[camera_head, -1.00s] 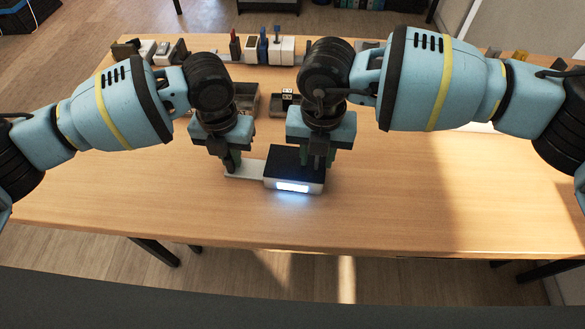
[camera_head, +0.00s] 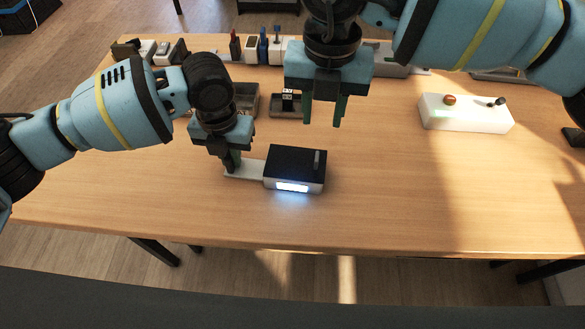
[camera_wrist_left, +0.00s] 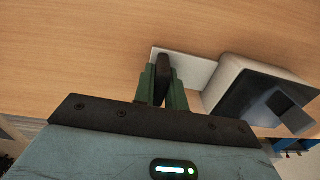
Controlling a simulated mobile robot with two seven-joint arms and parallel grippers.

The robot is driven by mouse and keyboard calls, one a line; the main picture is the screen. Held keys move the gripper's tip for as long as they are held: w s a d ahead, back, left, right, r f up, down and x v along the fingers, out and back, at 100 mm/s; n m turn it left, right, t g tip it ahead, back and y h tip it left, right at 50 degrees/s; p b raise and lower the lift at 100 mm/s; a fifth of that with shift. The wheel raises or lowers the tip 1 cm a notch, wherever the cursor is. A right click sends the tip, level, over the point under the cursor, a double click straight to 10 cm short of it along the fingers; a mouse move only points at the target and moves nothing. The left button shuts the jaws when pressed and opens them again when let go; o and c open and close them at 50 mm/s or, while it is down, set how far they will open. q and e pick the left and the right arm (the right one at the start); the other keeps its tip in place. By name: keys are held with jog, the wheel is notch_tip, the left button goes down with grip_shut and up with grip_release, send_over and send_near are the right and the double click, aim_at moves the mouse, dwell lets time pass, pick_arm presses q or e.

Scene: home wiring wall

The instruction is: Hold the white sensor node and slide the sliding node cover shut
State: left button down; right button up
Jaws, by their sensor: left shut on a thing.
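The white sensor node (camera_head: 294,185) sits on the table with a lit strip on its front face. Its dark sliding node cover (camera_head: 293,160) lies over the top, with a small upright tab near the right end. A flat white plate (camera_head: 243,170) extends from the node's left side. My left gripper (camera_head: 232,163) is shut on a dark grip on this plate, seen between the fingers in the left wrist view (camera_wrist_left: 163,85). The node also shows there (camera_wrist_left: 228,75). My right gripper (camera_head: 325,112) is open and empty, raised above and behind the node, apart from it.
Grey trays (camera_head: 246,100) stand behind the node, one with a small black-and-white part (camera_head: 288,97). Several small devices line the back edge. A white box with two knobs (camera_head: 466,114) lies at the right. The table front and right of the node is clear.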

pick_arm(q)
jog(key=c, duration=1.4)
grip_release()
jog(key=shift+o, duration=0.2)
jog(key=shift+r, duration=0.1)
notch_tip(320, 180, up, 12)
